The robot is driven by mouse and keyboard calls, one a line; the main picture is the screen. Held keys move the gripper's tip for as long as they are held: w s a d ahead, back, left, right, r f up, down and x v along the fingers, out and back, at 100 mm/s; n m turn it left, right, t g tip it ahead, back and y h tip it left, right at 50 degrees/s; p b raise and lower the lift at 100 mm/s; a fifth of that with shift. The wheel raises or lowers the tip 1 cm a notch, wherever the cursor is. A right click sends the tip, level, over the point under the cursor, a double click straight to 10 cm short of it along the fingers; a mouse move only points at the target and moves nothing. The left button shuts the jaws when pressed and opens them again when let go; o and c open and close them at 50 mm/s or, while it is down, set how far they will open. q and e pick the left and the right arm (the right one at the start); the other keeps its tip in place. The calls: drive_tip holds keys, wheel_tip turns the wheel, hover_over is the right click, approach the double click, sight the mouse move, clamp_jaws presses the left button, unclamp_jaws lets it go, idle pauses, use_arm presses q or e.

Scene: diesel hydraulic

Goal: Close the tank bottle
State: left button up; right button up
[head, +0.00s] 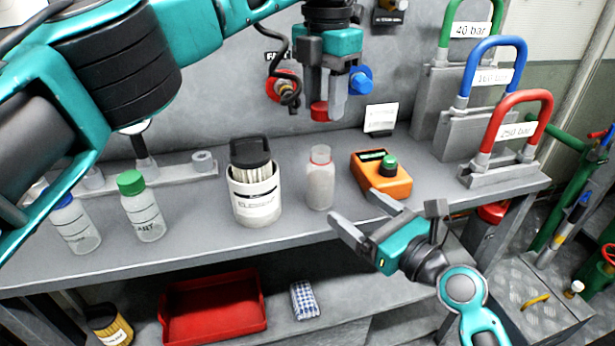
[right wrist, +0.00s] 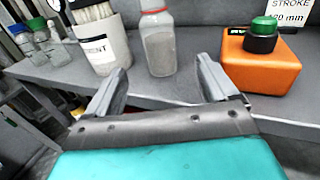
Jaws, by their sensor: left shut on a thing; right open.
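The tank bottle (head: 320,180) is clear, stands upright on the grey bench and has an open top with a red ring at its neck. It also shows in the right wrist view (right wrist: 159,45), where its top is cut off. My left gripper (head: 328,100) is shut on a red cap (head: 319,112), held above the bottle and apart from it. My right gripper (head: 358,211) is open and empty at the bench's front edge, in front of the bottle. In the right wrist view its fingers (right wrist: 162,75) point toward the bottle, which is not between them.
A white brush holder (head: 255,202) stands left of the bottle, an orange device (head: 385,183) right. Bottles with green (head: 131,182) and blue caps stand further left. Red (head: 283,86) and blue (head: 360,81) fittings are on the back wall. A red tray (head: 213,312) lies below.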

use_arm(q)
drive_tip(key=shift+w+a+r, duration=0.1)
drive_tip(key=shift+w, duration=0.15)
use_arm(e)
drive_tip(key=shift+w+a+r, duration=0.2)
drive_tip(key=shift+w+a, duration=0.05)
drive_tip(key=shift+w, duration=0.05)
use_arm(q)
drive_tip(key=shift+s, duration=0.1)
use_arm(e)
drive_tip(key=x, duration=1.2)
drive_tip(key=shift+r, duration=0.1)
drive_tip(key=c, duration=1.5)
use_arm(q)
hover_over(322, 149)
drive_tip(key=shift+f, duration=2.5)
